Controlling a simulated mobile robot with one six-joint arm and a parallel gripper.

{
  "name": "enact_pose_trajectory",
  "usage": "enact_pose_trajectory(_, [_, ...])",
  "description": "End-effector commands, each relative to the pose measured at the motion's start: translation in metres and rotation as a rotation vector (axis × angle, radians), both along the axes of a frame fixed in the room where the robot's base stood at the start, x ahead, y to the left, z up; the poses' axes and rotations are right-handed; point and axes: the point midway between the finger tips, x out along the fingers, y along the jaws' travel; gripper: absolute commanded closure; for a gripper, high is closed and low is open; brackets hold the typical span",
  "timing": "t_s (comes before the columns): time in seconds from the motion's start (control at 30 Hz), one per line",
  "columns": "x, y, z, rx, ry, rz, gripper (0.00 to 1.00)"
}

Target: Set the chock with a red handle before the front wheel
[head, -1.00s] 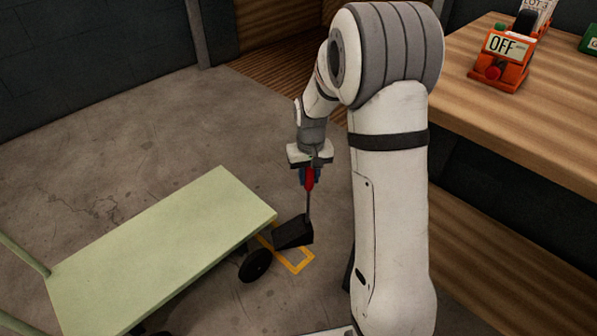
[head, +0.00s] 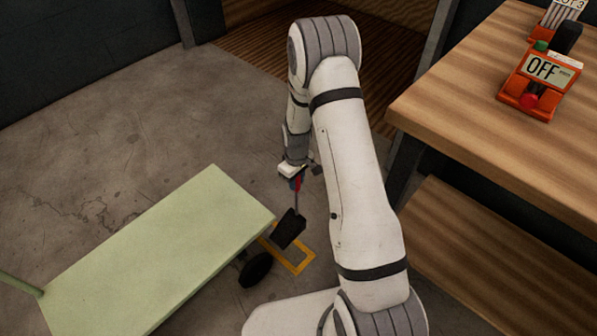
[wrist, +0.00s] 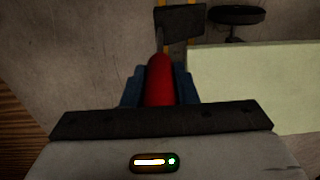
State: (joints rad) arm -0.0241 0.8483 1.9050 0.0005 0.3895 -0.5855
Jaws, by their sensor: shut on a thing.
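My gripper (head: 297,184) is shut on the red handle of the chock. The black chock (head: 289,228) hangs below on a thin rod, close to the cart's corner and over the yellow floor outline (head: 299,262). I cannot tell whether it touches the floor. The black front wheel (head: 255,270) sits under the near right corner of the pale green cart (head: 150,260). In the wrist view the red handle (wrist: 160,82) is between the blue fingers, with the chock block (wrist: 182,24) beyond it and the wheel (wrist: 238,15) to its right.
A wooden workbench (head: 480,110) with an orange device reading OFF (head: 536,82) stands at the right, with a lower shelf (head: 480,250). Bare concrete floor (head: 120,130) lies open behind the cart.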

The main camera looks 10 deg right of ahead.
Motion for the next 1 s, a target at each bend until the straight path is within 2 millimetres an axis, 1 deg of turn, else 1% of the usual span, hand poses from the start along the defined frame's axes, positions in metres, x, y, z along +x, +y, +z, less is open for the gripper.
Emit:
enact_pose_trajectory(0.37, [0.001,-0.006,0.0,-0.001,-0.003,-0.01,1.0])
enact_pose_trajectory(0.47, [0.001,-0.007,-0.003,0.0,-0.002,-0.011,1.0])
enact_pose_trajectory(0.67, [0.001,-0.007,-0.02,-0.001,-0.003,-0.012,1.0])
enact_pose_trajectory(1.0, [0.001,-0.007,-0.056,0.0,-0.002,-0.012,1.0])
